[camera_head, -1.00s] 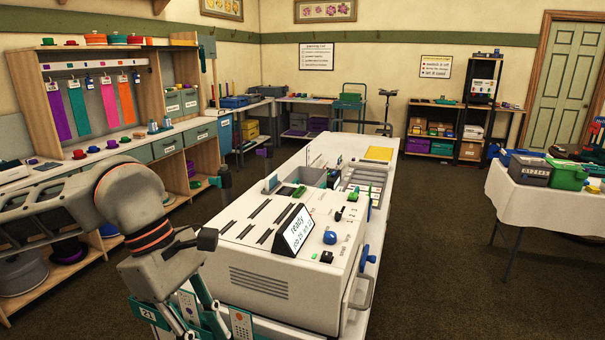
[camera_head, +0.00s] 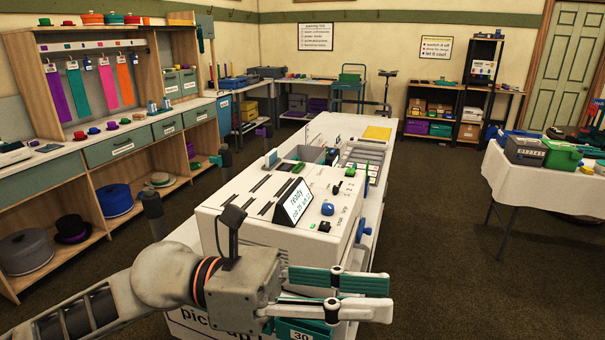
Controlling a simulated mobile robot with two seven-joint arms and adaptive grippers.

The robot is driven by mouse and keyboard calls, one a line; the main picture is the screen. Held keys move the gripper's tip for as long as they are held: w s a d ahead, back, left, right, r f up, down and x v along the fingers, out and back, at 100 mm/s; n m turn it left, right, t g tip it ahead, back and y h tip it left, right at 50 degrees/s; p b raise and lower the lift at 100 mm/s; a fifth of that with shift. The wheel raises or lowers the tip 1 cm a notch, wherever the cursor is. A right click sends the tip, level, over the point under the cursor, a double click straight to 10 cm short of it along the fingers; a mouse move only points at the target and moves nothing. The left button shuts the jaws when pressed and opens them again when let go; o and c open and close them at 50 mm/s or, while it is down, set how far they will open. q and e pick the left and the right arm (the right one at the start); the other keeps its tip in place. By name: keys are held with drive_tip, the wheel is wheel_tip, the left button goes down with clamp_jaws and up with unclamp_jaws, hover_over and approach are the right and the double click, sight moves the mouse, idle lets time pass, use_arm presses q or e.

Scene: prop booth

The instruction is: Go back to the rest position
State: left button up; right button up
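My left gripper (camera_head: 388,296) reaches in from the lower left and points right, in front of the white machine's near side. Its two green-and-white fingers lie roughly parallel with a narrow gap, and I see nothing held between them. The white machine (camera_head: 240,227) stands on a long white table and has a tilted display (camera_head: 294,204) reading "ready". My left forearm and wrist cover part of the table's near end. My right gripper is outside the view.
A wooden shelf unit (camera_head: 97,201) with hats and boxes lines the left wall. A white-covered table (camera_head: 515,185) with a dark box (camera_head: 525,150) and a green box (camera_head: 560,154) stands at right. Dark carpet (camera_head: 437,240) between it and the machine is clear.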

use_arm(q)
drive_tip(key=w+a+r+n+t+h, duration=0.2)
drive_tip(key=w+r+n+t+h, duration=0.25)
drive_tip(key=n+t, duration=0.2)
drive_tip(key=w+a+n+t+y, duration=0.7)
drive_tip(key=w+a+n+t, duration=0.2)
drive_tip(key=n+t, duration=0.75)
drive_tip(key=w+a+f+n+g+y, duration=0.1)
drive_tip(key=w+a+f+n+y, duration=0.3)
drive_tip(key=a+f+n+y, duration=1.2)
drive_tip(key=s+a+f+n+g+y, duration=0.1)
drive_tip(key=s+a+f+n+g, duration=0.2)
drive_tip(key=f, duration=0.4)
drive_tip(key=s+a+f+n+g+y, duration=0.1)
drive_tip(key=s+a+f+g+y, duration=0.15)
drive_tip(key=a+f, duration=0.35)
drive_tip(key=s+a+f+n+g+y, duration=0.1)
drive_tip(key=s+a+f+n+g, duration=0.45)
drive_tip(key=s+f, duration=0.9)
drive_tip(key=d+f+n+t+h, duration=0.1)
drive_tip(key=d+f+h, duration=0.5)
drive_tip(key=d+f, duration=0.7)
drive_tip(key=shift+w+d+t+h, duration=0.4)
drive_tip(key=shift+d+t, duration=0.35)
drive_tip(key=shift+t, duration=0.15)
